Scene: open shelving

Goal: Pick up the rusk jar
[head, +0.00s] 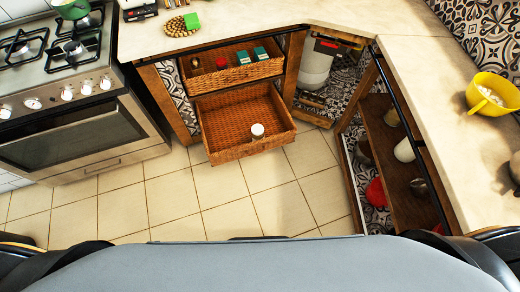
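A small jar with a white top (257,131) stands in the lower pulled-out wicker basket (222,145), near its front right corner. I cannot read any label, so I cannot tell whether it is the rusk jar.
The upper basket (235,70) holds two green boxes and a red item. A stove (75,100) stands at the left. A yellow bowl (492,94) sits on the right counter (440,75). A red object (376,192) lies low at the right. The tiled floor (215,195) is clear.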

